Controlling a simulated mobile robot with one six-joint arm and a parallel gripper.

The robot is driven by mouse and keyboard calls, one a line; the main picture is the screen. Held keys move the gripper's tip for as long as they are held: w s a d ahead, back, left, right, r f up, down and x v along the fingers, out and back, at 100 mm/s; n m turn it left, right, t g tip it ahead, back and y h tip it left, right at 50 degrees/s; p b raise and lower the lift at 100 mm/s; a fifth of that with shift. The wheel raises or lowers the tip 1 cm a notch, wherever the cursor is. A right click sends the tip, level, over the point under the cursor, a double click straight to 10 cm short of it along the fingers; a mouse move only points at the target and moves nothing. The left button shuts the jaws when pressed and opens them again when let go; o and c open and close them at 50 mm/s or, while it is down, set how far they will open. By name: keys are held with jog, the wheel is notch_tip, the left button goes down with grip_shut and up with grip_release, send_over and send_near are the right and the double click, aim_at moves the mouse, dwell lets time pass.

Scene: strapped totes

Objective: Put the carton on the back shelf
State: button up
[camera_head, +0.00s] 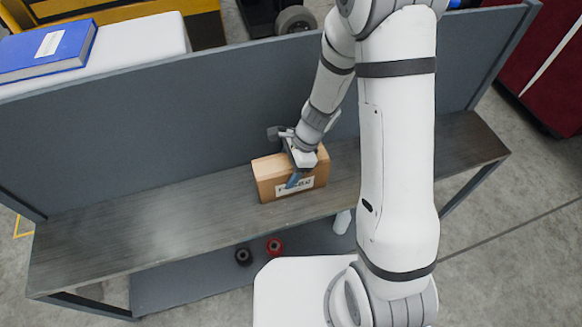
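The carton (265,180) is a small brown box with a white printed label on its front face. It sits on the grey wooden shelf (150,228), close to the grey back panel. My gripper (296,172) is at the carton, with one blue-grey finger lying against its labelled front face. The other finger is hidden behind my wrist and the carton, so I cannot tell whether the gripper is closed on it.
A grey upright panel (170,125) runs behind the shelf. The shelf's left part is bare. A black round item (243,256) and a red one (274,246) are on the lower level. A blue binder (45,50) lies on a white surface behind the panel.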

jog(key=o, duration=0.4)
jog(key=shift+r, duration=0.1)
jog(key=shift+r, duration=0.25)
jog(key=p+v, duration=0.2)
jog(key=v, duration=0.8)
jog(key=shift+d+r, duration=0.2)
jog(key=shift+r, duration=0.05)
jog(key=shift+d+r, duration=0.25)
jog(key=shift+r, duration=0.4)
jog(key=s+d+r+n+t+h, duration=0.1)
jog(key=s+d+r+n, duration=0.2)
jog(key=s+r+n, duration=0.1)
jog(key=s+d+r+n+t+h, duration=0.1)
jog(key=s+d+r+n, duration=0.2)
jog(key=r+n, duration=0.3)
jog(key=s+d+r+n+t+h, duration=0.1)
jog(key=s+d+r+n+h, duration=0.1)
jog(key=s+d+r+n, duration=0.2)
jog(key=shift+s+r+n+t, duration=0.3)
jog(key=shift+s+r+n, duration=0.1)
jog(key=shift+s+r, duration=0.3)
